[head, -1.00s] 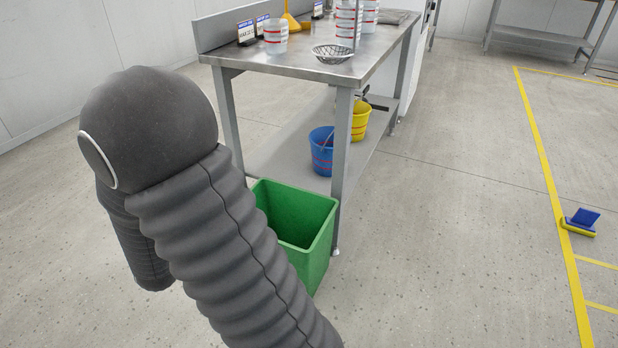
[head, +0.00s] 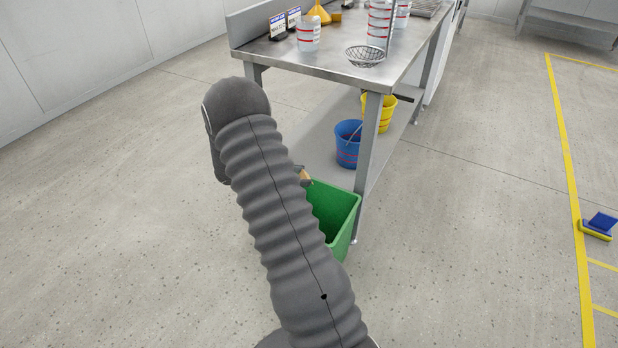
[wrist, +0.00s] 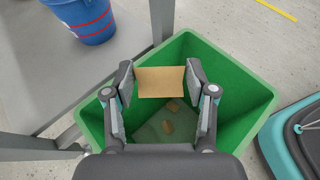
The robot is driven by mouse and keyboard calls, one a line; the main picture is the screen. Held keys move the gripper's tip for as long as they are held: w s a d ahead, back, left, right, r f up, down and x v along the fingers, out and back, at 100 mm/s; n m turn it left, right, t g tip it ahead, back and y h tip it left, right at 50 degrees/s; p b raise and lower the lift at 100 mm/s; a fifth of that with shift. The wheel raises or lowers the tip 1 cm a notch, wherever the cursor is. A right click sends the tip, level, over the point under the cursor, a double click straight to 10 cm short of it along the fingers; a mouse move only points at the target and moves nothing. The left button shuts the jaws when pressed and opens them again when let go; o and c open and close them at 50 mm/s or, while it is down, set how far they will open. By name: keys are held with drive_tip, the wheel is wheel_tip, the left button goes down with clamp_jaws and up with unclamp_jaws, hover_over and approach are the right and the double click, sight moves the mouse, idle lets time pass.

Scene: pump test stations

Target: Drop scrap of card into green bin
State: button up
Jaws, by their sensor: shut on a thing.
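My gripper (wrist: 161,84) is shut on the scrap of card (wrist: 161,82), a flat tan piece held between its two fingers in the wrist view. The green bin (wrist: 245,95) lies below, and the card shows over its open top. A few small brown bits (wrist: 168,118) lie on the bin's floor. In the head view my arm hides the left part of the green bin (head: 345,215). A small tan bit of the card (head: 304,175) shows beside my arm at the bin's rim; the gripper is mostly hidden there.
A steel table (head: 330,65) stands behind the bin, with its leg close to the bin. A blue bucket (head: 348,145) and a yellow bucket (head: 378,112) stand on its lower shelf. A blue and yellow brush (head: 598,226) lies on the floor at right. The floor at left is clear.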

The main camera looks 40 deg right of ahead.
drive_tip(key=s+m+g, duration=0.1)
drive_tip(key=s+f+g, duration=0.1)
drive_tip(key=m+y, duration=0.1)
drive_tip(key=shift+s+d+f+m+g+p, duration=0.2)
drive_tip(key=shift+s+d+m+g+p, duration=0.1)
drive_tip(key=shift+s+d+g+p, duration=0.1)
wheel_tip(320, 180, down, 7)
drive_tip(key=b, duration=0.3)
drive_tip(key=shift+s+r+m+g+y, duration=0.15)
drive_tip(key=shift+s+m+g+y, duration=0.15)
drive_tip(key=shift+s, duration=0.05)
drive_tip(key=o, duration=0.8)
drive_tip(key=shift+o, duration=0.2)
